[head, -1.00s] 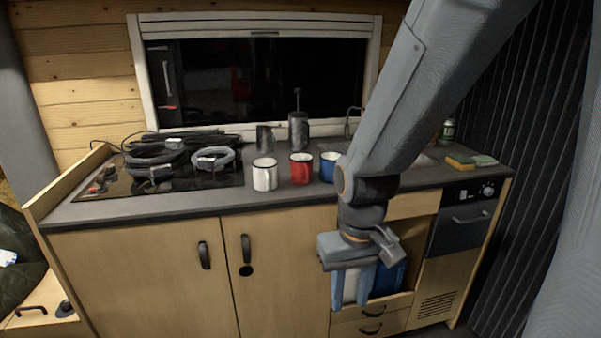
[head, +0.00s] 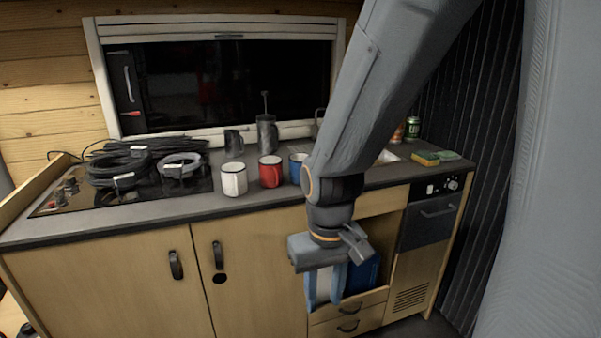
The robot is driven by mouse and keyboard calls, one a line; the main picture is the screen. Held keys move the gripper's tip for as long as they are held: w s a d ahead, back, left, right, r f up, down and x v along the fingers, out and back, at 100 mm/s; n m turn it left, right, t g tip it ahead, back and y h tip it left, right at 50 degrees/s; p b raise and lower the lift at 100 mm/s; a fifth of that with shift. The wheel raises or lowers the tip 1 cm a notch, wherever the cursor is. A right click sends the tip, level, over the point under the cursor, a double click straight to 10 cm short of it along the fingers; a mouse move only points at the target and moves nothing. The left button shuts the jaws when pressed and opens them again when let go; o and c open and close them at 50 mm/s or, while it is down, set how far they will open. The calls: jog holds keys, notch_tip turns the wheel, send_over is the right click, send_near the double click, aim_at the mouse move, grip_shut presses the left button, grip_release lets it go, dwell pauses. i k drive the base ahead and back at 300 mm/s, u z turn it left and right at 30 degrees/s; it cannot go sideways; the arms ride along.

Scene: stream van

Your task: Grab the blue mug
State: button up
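The blue mug (head: 296,167) stands upright on the dark counter, at the right end of a row of mugs. My arm hides its right side. A red mug (head: 270,172) stands just left of it. A white mug (head: 234,179) is further left. My gripper (head: 325,304) hangs pointing down in front of the cabinet, below the counter top and apart from the mugs. Its two blue-grey fingers are spread with a gap between them, and I see nothing held there.
Coiled black cables (head: 118,168) lie on the hob at left. A dark press pot (head: 267,133) and a dark pitcher (head: 233,141) stand behind the mugs. Sponges (head: 425,158) and a green can (head: 412,127) are at right. The counter's front edge is between my gripper and the mugs.

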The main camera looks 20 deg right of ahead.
aim_at(303, 171)
jog(key=k, duration=0.55)
jog(key=z, duration=0.45)
jog(key=i, duration=1.45)
jog(key=u, duration=0.45)
